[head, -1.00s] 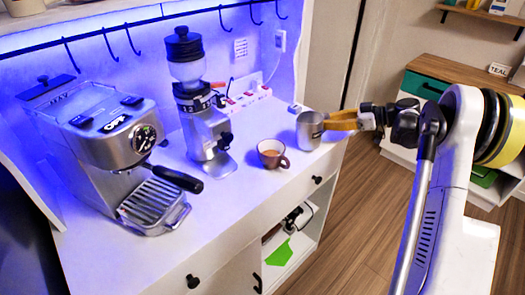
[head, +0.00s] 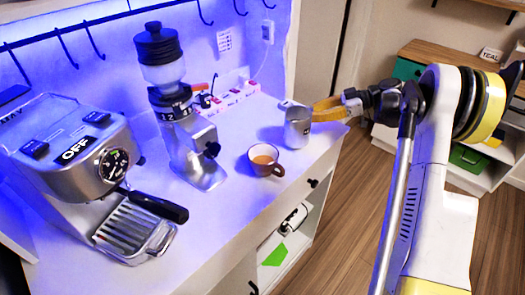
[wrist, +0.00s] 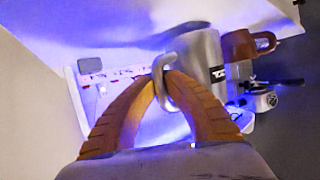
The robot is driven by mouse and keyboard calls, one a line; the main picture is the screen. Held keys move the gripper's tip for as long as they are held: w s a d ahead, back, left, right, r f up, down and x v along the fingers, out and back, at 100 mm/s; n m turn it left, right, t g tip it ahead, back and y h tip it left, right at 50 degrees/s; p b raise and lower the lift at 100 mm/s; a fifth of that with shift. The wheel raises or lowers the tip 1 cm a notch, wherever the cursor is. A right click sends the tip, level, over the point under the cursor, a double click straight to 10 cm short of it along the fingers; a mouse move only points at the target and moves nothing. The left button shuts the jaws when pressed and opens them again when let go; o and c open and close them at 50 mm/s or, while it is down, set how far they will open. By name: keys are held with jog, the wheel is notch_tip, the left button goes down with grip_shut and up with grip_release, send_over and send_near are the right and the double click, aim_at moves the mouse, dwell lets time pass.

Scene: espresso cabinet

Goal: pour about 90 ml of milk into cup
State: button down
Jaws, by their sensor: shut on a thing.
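A metal milk pitcher (head: 297,130) is near the right end of the white counter, roughly upright. I cannot tell whether its base touches the counter. My gripper (head: 322,110) comes from the right, its orange-yellow fingers shut on the pitcher's handle. In the wrist view, the fingers (wrist: 166,88) close around the handle in front of the pitcher body (wrist: 195,55). The milk inside is hidden. A brown cup (head: 256,168) with light brown liquid stands upright on the counter, left of and nearer than the pitcher, apart from it. It also shows in the wrist view (wrist: 237,45).
A grinder (head: 190,135) stands left of the cup. An espresso machine (head: 75,155) with a black-handled portafilter (head: 158,206) is further left. A power strip (head: 230,97) lies behind. The counter's front edge is close to the cup.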

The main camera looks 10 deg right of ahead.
aim_at(301, 110)
jog(key=shift+s+a+r+n+h+p, duration=0.15)
jog(key=shift+a+r+n+h+p, duration=0.15)
jog(key=shift+r+p, duration=0.4)
jog(key=shift+s+a+r+n+h+p, duration=0.2)
jog(key=shift+r+h+p, duration=0.25)
jog(key=shift+p, duration=0.4)
jog(key=shift+s+a+r+n+t+h+p, duration=0.25)
jog(key=shift+a+r+t+h+p, duration=0.1)
jog(key=shift+r+p, duration=0.15)
jog(key=shift+s+a+r+n+t+h+p, duration=0.25)
jog(key=shift+r+h+p, duration=0.1)
jog(key=shift+p, duration=0.25)
jog(key=shift+s+a+r+n+t+h+p, duration=0.35)
jog(key=shift+s+a+r+h+p, duration=0.3)
jog(key=shift+p, duration=0.35)
jog(key=shift+s+a+r+n+t+h+p, duration=0.15)
jog(key=shift+s+a+r+n+h+p, duration=0.15)
jog(key=shift+a+p, duration=0.2)
jog(key=shift+s+a+r+n+t+h+p, duration=0.1)
jog(key=shift+s+a+r+n+h+p, duration=0.15)
jog(key=shift+a+p, duration=0.2)
jog(key=shift+f, duration=0.15)
jog(key=shift+a, duration=0.15)
jog(key=shift+s+a+r+t+h+p, duration=0.3)
jog(key=shift+r+t+h+p, duration=0.1)
jog(key=shift+h+p, duration=0.1)
